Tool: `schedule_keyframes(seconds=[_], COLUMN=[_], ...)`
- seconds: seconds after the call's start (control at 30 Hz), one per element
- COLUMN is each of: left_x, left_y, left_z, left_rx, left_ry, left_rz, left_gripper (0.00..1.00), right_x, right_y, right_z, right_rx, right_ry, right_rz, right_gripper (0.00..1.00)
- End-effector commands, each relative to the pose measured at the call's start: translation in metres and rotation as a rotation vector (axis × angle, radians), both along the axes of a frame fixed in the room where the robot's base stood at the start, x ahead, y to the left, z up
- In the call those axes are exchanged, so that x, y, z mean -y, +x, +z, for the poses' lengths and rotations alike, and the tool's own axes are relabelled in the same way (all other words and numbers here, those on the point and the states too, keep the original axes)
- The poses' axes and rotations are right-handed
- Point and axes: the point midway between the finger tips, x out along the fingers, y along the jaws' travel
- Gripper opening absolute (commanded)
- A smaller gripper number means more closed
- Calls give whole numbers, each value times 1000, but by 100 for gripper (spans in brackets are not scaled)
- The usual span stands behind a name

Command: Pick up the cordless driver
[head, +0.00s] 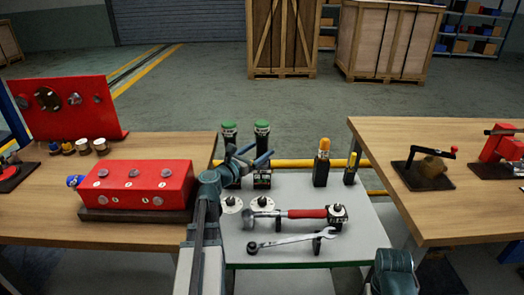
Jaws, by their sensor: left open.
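My left gripper (250,152) is open over the back left of the grey bench top (350,212), with its fingers spread. Two dark upright items with green tops, a left one (229,129) and a right one (262,133), stand just behind it, partly covered by its fingers. A dark block with light markings (262,180) shows just below the right finger. I cannot tell for certain which of these is the cordless driver. My right gripper is out of view; only a part of my right arm shows at the bottom right.
A hammer with a red handle (306,213) and a wrench (290,239) lie in front on the grey top. Yellow-topped tools (323,162) stand at its back right. Wooden tables with a red block (135,185) and a crank device (430,170) flank it.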

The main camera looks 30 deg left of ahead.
Motion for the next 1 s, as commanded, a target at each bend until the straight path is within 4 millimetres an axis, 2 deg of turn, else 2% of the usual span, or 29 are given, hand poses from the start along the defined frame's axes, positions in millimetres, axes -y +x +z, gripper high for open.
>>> schedule_keyframes(seconds=[0.17, 0.4, 0.67, 1.0], left_x=[1, 5, 6, 6], left_y=[14, 48, 51, 51], left_z=[0, 0, 0, 0], left_rx=[0, 0, 0, 0], left_ry=[0, 0, 0, 0], left_rz=[-2, -2, 0, 0], left_gripper=[84, 84, 84, 25], right_x=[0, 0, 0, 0], right_y=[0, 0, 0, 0], right_z=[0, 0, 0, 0], right_rx=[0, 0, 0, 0], right_ry=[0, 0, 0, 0], right_rz=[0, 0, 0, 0], right_gripper=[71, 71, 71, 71])
